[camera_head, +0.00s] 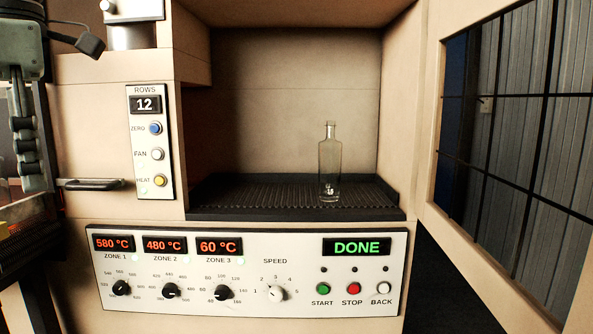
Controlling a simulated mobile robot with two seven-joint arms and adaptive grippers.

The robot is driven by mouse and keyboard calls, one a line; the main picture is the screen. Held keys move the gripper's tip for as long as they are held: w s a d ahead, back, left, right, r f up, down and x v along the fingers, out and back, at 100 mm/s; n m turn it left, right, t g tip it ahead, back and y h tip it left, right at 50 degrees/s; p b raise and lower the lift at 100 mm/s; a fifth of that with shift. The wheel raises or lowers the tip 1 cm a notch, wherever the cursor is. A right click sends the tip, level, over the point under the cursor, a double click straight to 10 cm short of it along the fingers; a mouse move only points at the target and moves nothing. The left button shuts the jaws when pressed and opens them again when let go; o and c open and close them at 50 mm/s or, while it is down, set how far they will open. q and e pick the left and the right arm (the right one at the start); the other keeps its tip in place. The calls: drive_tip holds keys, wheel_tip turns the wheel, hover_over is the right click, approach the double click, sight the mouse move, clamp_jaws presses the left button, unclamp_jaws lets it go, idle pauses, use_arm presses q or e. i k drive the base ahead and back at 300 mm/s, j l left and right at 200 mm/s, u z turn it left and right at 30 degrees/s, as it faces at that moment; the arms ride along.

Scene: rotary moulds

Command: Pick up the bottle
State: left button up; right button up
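A clear glass bottle (329,168) with a narrow neck stands upright on the dark ribbed conveyor (255,197) inside the open chamber, right of its middle. My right gripper is not in view.
The chamber's walls enclose the bottle at the sides and back; its front is open. Below is a control panel (250,303) with a green DONE display (357,247). A handle (94,185) juts out at left. A barred window (520,130) is at right.

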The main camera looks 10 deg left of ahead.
sight(330, 149)
drive_tip(key=i+j+z, duration=0.2)
drive_tip(key=i+z, duration=0.25)
drive_tip(key=i+j+z, duration=0.2)
drive_tip(key=z, duration=0.25)
drive_tip(key=i+j+z, duration=0.25)
drive_tip(key=j+z, duration=0.2)
drive_tip(key=i+j+z, duration=0.15)
drive_tip(key=j+z, duration=0.3)
drive_tip(key=k+j, duration=0.1)
drive_tip(key=j, duration=0.3)
